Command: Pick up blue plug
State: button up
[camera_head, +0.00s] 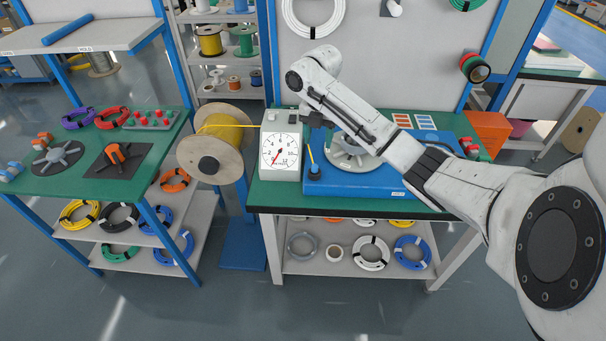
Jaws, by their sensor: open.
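A small dark blue plug (314,171) stands at the left end of the blue base plate on the green-topped bench, with a thin yellow cable rising from its top. My gripper (309,119) shows as small dark parts below my white wrist, above the plug and apart from it. It is open, with nothing seen between its fingers. The fingers are small and partly lost against the bench background.
A white dial gauge box (281,148) stands just left of the plug. A grey round fixture (347,158) sits on the blue base plate (365,183) to the right, partly behind my arm. A yellow cable spool (214,141) is left of the bench. An orange bin (487,130) is at the right.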

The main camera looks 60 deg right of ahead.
send_over(315, 166)
jog(key=f, duration=0.4)
jog(key=shift+s+f, duration=0.25)
jog(key=shift+f, duration=0.1)
jog(key=shift+w+f+p, duration=0.15)
jog(key=shift+f+p, duration=0.25)
jog(key=shift+f, duration=1)
jog(key=shift+w+f+p, duration=0.15)
jog(key=shift+f+p, duration=0.25)
jog(key=shift+f, duration=1)
jog(key=shift+c, duration=0.3)
grip_shut()
